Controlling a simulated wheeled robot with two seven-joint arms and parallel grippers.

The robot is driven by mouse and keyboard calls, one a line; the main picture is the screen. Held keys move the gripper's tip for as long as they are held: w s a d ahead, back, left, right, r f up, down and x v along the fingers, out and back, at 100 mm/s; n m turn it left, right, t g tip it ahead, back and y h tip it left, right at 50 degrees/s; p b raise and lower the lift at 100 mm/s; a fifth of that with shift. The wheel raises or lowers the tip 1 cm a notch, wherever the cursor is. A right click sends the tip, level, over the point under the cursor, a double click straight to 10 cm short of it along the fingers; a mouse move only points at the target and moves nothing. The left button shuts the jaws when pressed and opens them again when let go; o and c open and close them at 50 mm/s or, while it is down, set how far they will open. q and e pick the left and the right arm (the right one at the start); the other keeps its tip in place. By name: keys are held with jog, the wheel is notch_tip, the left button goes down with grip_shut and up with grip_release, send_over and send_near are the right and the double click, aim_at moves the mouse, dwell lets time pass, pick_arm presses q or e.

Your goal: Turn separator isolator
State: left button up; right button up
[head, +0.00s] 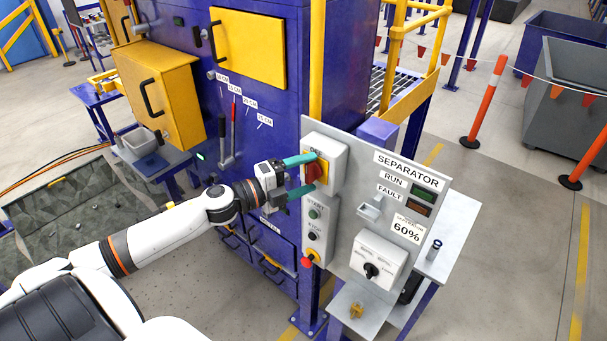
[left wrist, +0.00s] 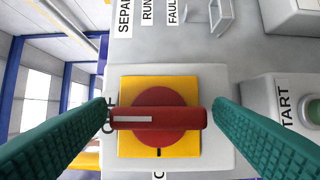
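The separator isolator is a red rotary handle (head: 315,172) on a yellow plate, set in a light grey box (head: 337,152) on the separator panel. In the left wrist view the red handle (left wrist: 156,118) lies crosswise on the yellow plate (left wrist: 158,83), its white-marked end toward a partly covered "OFF" label. My left gripper (head: 308,173) has its two teal fingers apart, one above and one below the handle. In the left wrist view the left gripper (left wrist: 160,120) has a finger near each end of the handle, with gaps visible. My right gripper is not in view.
The grey panel (head: 416,206) also carries start and stop buttons, a red emergency stop (head: 307,261) and a black selector knob (head: 371,270). A blue cabinet (head: 262,115) stands behind my left arm. A ledge with a brass-coloured padlock (head: 356,310) is below.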

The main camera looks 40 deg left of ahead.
pick_arm(q)
jog(key=shift+s, duration=0.1)
jog(key=shift+s+a+f, duration=0.1)
jog(key=shift+s+a, duration=0.05)
jog(key=shift+s, duration=0.05)
jog(key=b+v, duration=0.4)
jog(key=v, duration=0.7)
jog(key=shift+s, duration=0.2)
jog(key=shift+a, duration=0.1)
